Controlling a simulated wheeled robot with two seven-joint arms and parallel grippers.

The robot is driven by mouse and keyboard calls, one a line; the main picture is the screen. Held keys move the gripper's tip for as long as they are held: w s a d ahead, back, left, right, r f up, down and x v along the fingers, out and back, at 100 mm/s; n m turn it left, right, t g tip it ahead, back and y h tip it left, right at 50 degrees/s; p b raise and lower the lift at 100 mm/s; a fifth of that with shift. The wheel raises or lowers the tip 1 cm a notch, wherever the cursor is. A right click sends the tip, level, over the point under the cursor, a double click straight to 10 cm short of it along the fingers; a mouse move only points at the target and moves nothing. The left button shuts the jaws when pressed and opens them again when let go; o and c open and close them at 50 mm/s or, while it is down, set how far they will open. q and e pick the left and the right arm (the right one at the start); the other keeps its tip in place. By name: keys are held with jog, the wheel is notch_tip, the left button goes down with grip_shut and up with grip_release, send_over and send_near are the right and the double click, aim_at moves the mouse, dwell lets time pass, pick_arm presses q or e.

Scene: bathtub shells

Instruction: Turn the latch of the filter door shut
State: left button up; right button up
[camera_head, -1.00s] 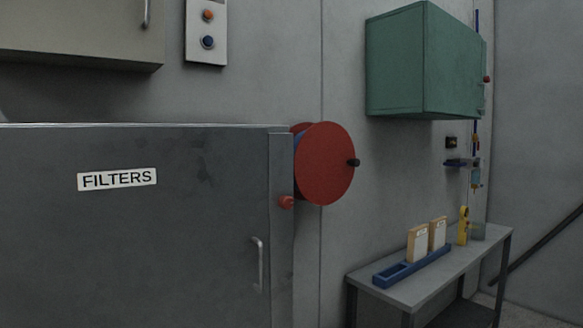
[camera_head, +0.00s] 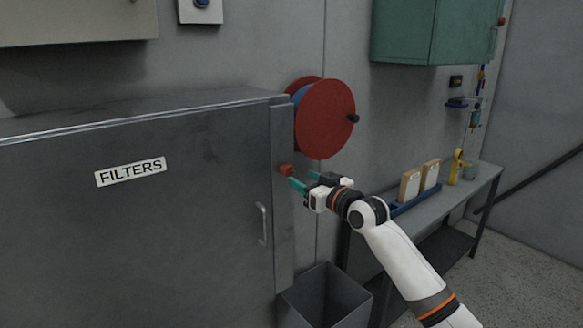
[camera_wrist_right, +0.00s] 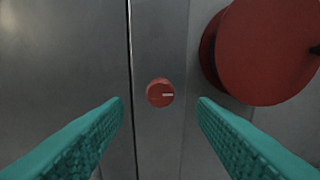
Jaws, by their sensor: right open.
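The grey filter door (camera_head: 190,235) is closed flush in its cabinet and carries a FILTERS label (camera_head: 131,171) and a bar handle (camera_head: 263,225). The latch (camera_head: 286,170) is a small red round knob on the cabinet frame right of the door. In the right wrist view the latch (camera_wrist_right: 160,92) has a white mark pointing right, so it lies level. My right gripper (camera_head: 302,182) is open just right of the latch and in front of it. In the wrist view its teal fingers (camera_wrist_right: 160,105) stand apart on either side of the knob, not touching it. My left gripper is not in view.
A red reel (camera_head: 328,120) sticks out from the wall just above and right of the latch. A grey open bin (camera_head: 325,295) stands below. A bench (camera_head: 440,205) with a blue rack (camera_head: 415,196) is at right; a green cabinet (camera_head: 430,32) hangs above.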

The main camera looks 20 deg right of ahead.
aim_at(290, 172)
jog(key=shift+p+x, duration=0.45)
jog(key=shift+x, duration=2.65)
jog(key=shift+f, duration=0.1)
jog(key=shift+c, duration=0.3)
jog(key=c, duration=0.9)
